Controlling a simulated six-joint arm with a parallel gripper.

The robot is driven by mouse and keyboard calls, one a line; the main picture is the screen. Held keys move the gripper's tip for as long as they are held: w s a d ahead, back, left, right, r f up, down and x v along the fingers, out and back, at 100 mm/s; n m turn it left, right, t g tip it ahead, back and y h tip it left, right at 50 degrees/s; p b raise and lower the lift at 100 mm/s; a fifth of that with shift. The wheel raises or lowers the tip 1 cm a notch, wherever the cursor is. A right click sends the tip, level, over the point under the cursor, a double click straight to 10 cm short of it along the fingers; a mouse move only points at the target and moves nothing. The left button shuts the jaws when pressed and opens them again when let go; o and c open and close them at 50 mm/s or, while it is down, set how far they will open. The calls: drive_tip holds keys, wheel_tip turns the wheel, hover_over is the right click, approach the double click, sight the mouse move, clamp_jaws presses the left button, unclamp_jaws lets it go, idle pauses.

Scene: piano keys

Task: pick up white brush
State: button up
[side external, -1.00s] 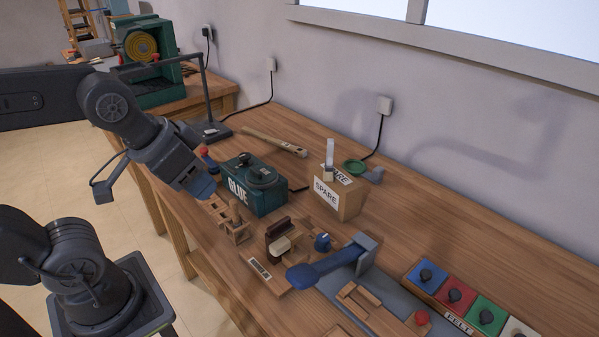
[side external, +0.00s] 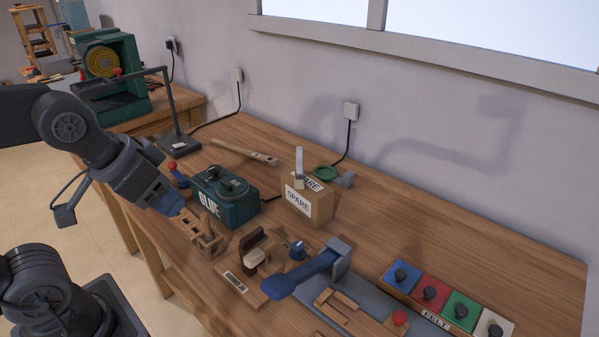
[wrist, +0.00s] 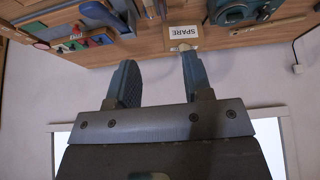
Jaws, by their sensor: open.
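My gripper (side external: 166,197) is at the left in the side view, above the bench's front edge and left of the green glue box. In the wrist view, its two fingers (wrist: 160,78) are spread with nothing between them. A pale upright piece (side external: 299,160) with a beige lower end stands at the spare box, away from my gripper. It may be the white brush, but I cannot tell surely. A similar pale piece (wrist: 182,47) shows by the spare label in the wrist view.
The glue box (side external: 226,200) and a slotted wooden rack (side external: 204,243) stand near my gripper. The spare box (side external: 309,204) is further right. A blue-handled lever (side external: 300,275) and coloured felt blocks (side external: 447,300) lie at the front right. The bench's back right is clear.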

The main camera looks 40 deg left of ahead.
drive_tip(key=shift+r, duration=0.1)
drive_tip(key=w+r+n+y, duration=0.1)
drive_tip(key=w+r+n, duration=0.15)
drive_tip(key=w, duration=0.55)
drive_tip(key=n+g+y, duration=0.1)
drive_tip(key=n+y, duration=0.3)
drive_tip(key=n, duration=0.3)
approach(299, 150)
drive_tip(key=shift+m, duration=0.25)
drive_tip(key=x, duration=0.6)
drive_tip(key=shift+s+a+f, duration=0.1)
drive_tip(key=shift+a, duration=0.15)
drive_tip(key=shift+w+d+x, duration=0.1)
drive_tip(key=shift+d+x, duration=0.05)
drive_tip(key=shift+x, duration=1.2)
drive_tip(key=shift+w+d+x, duration=0.15)
drive_tip(key=shift+x, duration=1.2)
drive_tip(key=shift+c, duration=0.3)
clamp_jaws()
